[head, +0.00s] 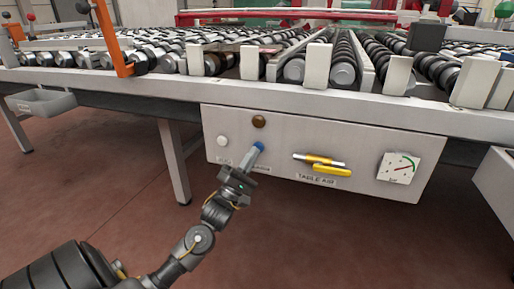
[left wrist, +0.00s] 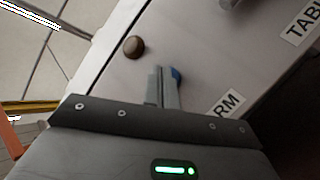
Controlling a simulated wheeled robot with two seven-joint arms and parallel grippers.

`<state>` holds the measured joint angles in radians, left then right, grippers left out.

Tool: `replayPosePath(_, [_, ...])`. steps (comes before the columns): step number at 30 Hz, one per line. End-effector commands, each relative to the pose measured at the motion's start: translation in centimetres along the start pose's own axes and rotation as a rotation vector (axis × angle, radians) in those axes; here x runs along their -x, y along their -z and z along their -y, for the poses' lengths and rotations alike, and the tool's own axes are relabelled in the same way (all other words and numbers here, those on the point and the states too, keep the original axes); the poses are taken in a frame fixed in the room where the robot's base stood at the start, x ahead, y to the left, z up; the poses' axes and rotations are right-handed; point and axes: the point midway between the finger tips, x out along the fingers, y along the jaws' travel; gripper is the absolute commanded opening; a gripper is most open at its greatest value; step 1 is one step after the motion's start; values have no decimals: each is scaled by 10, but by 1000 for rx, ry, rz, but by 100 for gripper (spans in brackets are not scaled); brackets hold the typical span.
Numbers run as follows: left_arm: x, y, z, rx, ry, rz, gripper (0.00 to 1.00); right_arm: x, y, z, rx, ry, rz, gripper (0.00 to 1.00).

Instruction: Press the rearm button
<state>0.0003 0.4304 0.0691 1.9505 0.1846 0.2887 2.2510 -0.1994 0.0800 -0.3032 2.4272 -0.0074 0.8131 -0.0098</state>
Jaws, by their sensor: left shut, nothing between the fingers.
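The blue button (head: 259,146) is on the pale control panel (head: 350,143) under the roller table, above a label that my left gripper partly hides. My left gripper (head: 252,156) is shut and empty, its fingertips right at the blue button. In the left wrist view the shut fingertips (left wrist: 165,70) overlap the blue button (left wrist: 176,76), so only part of it shows. A label ending in "RM" (left wrist: 228,103) is beside it. I cannot tell whether the tips touch the button. My right gripper is not in view.
A brown button (head: 259,121) is just above and a white button (head: 222,141) to the left. The roller table's front edge (head: 290,100) overhangs the panel.

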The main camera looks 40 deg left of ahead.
Motion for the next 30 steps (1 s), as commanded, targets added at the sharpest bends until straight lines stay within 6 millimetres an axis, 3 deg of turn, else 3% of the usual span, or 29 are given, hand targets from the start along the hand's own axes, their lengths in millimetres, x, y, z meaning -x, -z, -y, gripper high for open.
replayPosePath(8, [2,-2,-3,1,1,0,0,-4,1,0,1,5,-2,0])
replayPosePath(21, [33,-25,-26,2,1,0,0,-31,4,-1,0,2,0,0])
replayPosePath(30, [42,-31,-30,0,0,1,0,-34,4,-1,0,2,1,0])
